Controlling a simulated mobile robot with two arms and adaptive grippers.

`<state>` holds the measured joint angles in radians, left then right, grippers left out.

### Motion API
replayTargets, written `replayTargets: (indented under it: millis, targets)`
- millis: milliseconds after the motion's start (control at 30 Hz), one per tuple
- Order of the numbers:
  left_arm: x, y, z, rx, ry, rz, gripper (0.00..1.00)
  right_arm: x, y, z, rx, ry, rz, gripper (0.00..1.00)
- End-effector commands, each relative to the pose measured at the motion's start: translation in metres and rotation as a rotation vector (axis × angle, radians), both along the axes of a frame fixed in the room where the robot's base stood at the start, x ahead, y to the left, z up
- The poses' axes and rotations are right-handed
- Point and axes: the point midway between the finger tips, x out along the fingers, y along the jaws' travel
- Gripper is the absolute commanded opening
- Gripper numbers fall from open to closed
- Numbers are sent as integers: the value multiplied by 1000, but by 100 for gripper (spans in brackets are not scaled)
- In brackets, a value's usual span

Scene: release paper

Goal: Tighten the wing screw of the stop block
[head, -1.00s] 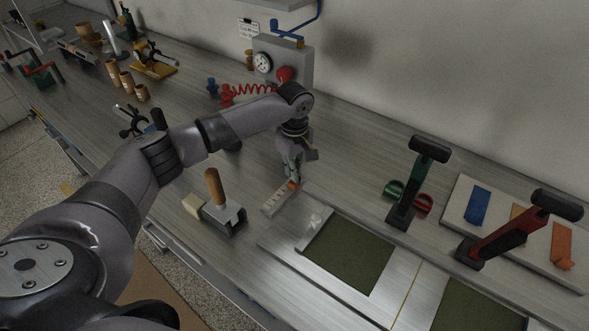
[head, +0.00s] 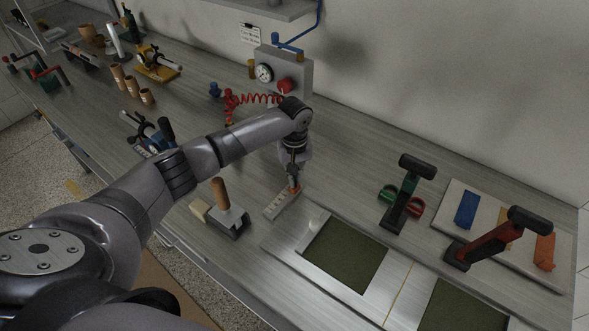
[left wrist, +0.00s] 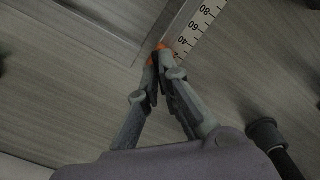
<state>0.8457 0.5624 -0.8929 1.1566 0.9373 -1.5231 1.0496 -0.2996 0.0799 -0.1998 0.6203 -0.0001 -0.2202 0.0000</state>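A small orange piece, seemingly the wing screw of the stop block (head: 294,189), sits at the far end of a pale scale strip (head: 280,206). It also shows in the left wrist view (left wrist: 162,47), beside the strip's numbers (left wrist: 195,32). My left gripper (head: 292,186) points down at it. In the left wrist view its fingertips (left wrist: 156,60) are nearly together, with orange between and just beyond them, so it looks shut on the screw. The block's body is mostly hidden by the fingers. My right gripper is not in view.
A metal frame with green panels (head: 345,252) lies right of the strip. A wooden-handled tool (head: 230,215) stands left of it. Green (head: 404,193) and red (head: 497,238) black-topped levers stand at right. A gauge box (head: 285,78) with a red coiled hose stands behind.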

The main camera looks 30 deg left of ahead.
Motion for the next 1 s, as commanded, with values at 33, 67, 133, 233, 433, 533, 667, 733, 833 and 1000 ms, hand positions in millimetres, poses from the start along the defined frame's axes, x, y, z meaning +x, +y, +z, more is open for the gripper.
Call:
replayTargets:
  millis: [33, 67, 133, 233, 433, 533, 667, 733, 833, 1000]
  targets:
    - [-1, -1, 4, -3, 3, -42, 0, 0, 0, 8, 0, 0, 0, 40]
    - [-1, -1, 4, -3, 2, -71, 0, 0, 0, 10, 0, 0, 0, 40]
    - [0, -1, 3, -2, 2, -138, 0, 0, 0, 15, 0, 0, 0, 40]
    - [0, -1, 3, -2, 2, -232, 0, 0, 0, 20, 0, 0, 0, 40]
    - [0, -1, 2, -2, 0, -423, 0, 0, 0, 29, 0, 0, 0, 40]
    - [0, -1, 2, -2, 0, -517, 0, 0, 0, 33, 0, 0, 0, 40]
    - [0, -1, 2, -1, -1, -641, 0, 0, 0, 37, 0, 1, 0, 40]
    - [0, -1, 2, -2, -1, -709, 0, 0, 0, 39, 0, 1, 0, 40]
    - [0, 0, 1, -2, -1, -803, 0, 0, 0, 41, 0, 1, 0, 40]
    - [0, 0, 1, 0, -1, -964, 0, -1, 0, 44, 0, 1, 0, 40]
